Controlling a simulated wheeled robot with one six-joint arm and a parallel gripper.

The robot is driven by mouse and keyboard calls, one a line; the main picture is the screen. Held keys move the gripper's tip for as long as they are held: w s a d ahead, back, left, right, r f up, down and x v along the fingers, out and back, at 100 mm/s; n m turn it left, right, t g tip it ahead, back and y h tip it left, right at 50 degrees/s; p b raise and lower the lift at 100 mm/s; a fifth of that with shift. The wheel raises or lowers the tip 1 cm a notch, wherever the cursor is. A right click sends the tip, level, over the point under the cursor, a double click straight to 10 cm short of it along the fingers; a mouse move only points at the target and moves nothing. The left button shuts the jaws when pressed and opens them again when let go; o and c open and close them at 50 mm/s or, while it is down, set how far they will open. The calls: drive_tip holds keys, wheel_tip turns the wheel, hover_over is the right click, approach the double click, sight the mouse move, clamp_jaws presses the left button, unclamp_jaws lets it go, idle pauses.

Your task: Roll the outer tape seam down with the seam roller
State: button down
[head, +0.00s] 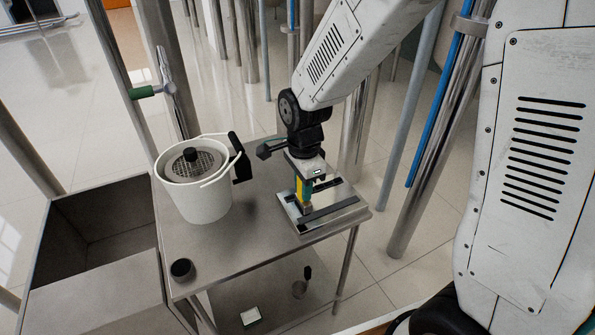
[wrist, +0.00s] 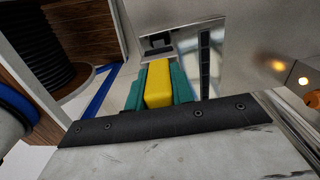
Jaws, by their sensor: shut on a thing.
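My gripper (head: 304,186) points down over the right part of the small metal table. It is shut on the seam roller's yellow handle (head: 298,191), which also shows in the wrist view (wrist: 158,84) between two teal finger pads. The roller's brownish lower end is at the left end of a dark strip, probably the outer tape seam (head: 335,207), on a pale metal plate (head: 350,202). I cannot tell whether the roller touches the strip. A second dark strip (head: 326,185) lies farther back, partly behind the gripper.
A white bucket (head: 203,200) with a perforated disc stands left on the table (head: 240,237). A dark cup (head: 181,269) sits at the front left corner. A lower shelf holds small items. An open grey bin (head: 95,215) stands left; metal posts rise behind.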

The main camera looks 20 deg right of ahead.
drive_tip(key=shift+r, duration=2.6)
